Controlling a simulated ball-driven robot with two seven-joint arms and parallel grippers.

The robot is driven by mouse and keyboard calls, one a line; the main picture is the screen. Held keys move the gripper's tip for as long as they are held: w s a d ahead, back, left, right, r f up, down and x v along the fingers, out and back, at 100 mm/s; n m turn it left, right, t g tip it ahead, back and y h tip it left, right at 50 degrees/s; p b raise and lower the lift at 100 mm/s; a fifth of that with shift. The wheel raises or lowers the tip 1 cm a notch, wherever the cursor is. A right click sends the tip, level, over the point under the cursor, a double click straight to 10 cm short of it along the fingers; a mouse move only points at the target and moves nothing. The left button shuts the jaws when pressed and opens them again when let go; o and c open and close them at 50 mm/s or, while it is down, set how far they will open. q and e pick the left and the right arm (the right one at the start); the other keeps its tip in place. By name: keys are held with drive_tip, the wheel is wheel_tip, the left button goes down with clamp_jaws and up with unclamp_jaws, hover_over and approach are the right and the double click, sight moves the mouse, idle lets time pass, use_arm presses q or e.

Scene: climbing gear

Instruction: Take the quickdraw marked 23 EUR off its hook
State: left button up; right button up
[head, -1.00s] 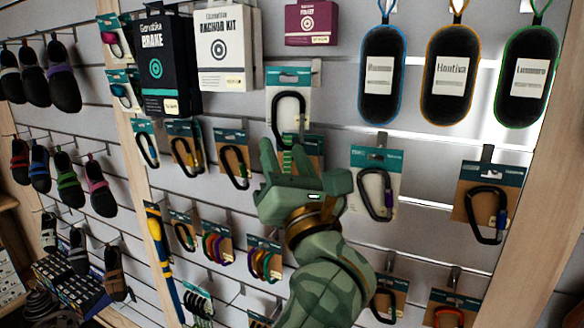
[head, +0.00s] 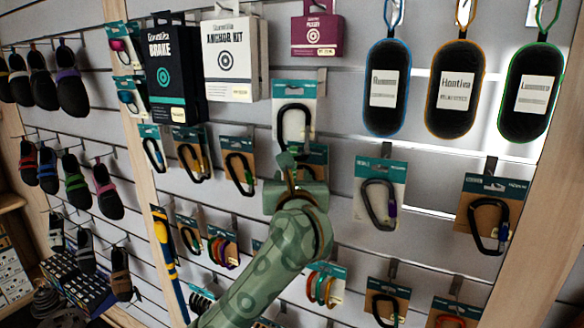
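Several carabiner-type pieces hang on cards from the slatted wall, but no 23 EUR mark is legible, so I cannot tell which is the named quickdraw. One black carabiner (head: 295,122) hangs just above my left gripper (head: 290,165). Another card (head: 318,158) is partly hidden behind that gripper. A grey carabiner with a purple part (head: 379,203) hangs to the right. My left arm comes in from the lower left, and its hand is seen from behind. The finger gap is unclear, and no held object shows. My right gripper is out of view.
Boxes, including a black one (head: 176,75) and a white one (head: 232,58), hang above left. Dark pouches (head: 455,90) hang upper right. Small carded carabiners (head: 240,172) hang close on the left. Climbing shoes (head: 75,190) line the far left. A wooden post (head: 150,185) separates the panels.

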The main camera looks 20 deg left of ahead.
sight(293, 175)
use_arm(q)
drive_tip(key=shift+p+x, duration=0.3)
drive_tip(key=shift+x, duration=1.35)
drive_tip(key=shift+c, duration=0.3)
clamp_jaws()
drive_tip(key=shift+r+p, duration=0.3)
drive_tip(key=shift+r, duration=0.05)
drive_tip(key=shift+s, duration=0.1)
drive_tip(key=shift+s+r+p, duration=0.15)
drive_tip(key=shift+s+p, duration=0.2)
drive_tip(key=shift+s, duration=0.3)
